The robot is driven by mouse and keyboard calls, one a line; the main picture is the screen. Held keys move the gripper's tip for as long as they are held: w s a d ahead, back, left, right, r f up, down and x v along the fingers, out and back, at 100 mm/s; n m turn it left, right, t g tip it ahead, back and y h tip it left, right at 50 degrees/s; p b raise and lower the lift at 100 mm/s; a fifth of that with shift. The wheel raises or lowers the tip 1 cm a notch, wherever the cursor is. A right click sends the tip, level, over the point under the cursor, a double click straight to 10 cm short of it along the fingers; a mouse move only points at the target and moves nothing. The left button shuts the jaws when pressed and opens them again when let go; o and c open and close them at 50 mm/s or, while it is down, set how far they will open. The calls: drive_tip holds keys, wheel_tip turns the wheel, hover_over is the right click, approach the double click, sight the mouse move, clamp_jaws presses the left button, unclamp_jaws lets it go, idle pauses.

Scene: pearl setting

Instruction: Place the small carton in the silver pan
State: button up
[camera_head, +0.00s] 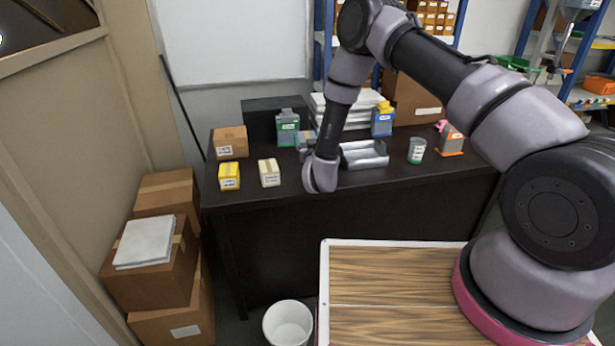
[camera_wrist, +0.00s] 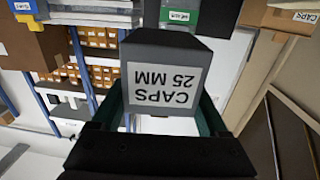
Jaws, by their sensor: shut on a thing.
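The fingers are mostly hidden there. The silver pan (camera_head: 368,156) is a shallow metal tray on the dark table, just right of my forearm. Its visible inside looks empty. Its left end is partly covered by my arm.
On the dark table (camera_head: 270,212) stand a yellow carton (camera_head: 229,176), a cream carton (camera_head: 269,172), a brown box (camera_head: 231,142), a green-grey container (camera_head: 287,128), a blue-grey container (camera_head: 382,120) and a grey-green cup (camera_head: 417,150). A white bin (camera_head: 288,324) stands on the floor.

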wheel_tip(320, 180, down, 10)
drive_tip(key=shift+r, duration=0.25)
drive_tip(key=shift+f, duration=0.1)
drive_tip(key=shift+f, duration=0.15)
drive_tip(key=o, duration=1.4)
